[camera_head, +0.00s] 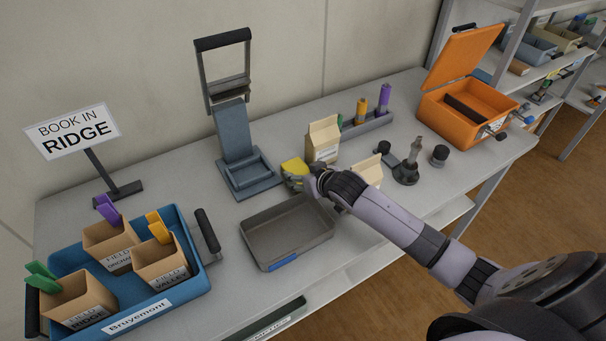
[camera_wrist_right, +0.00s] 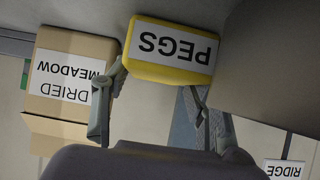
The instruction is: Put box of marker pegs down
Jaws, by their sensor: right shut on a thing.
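The box of marker pegs (camera_head: 292,167) is small and yellow, between the grey press stand and the paper bag in the head view. In the right wrist view the box (camera_wrist_right: 170,72) shows a white label reading PEGS, upside down. My right gripper (camera_head: 308,181) is shut on it, with a finger at each side in the wrist view. I cannot tell whether the box touches the table. My left gripper is not in view.
A grey metal tray (camera_head: 250,246) lies just in front. A paper bag (camera_head: 323,141), a press stand (camera_head: 235,143) and a weight-like tool (camera_head: 405,174) stand nearby. A blue crate (camera_head: 195,286) holds labelled field boxes at left. An orange case (camera_head: 462,128) stands open at right.

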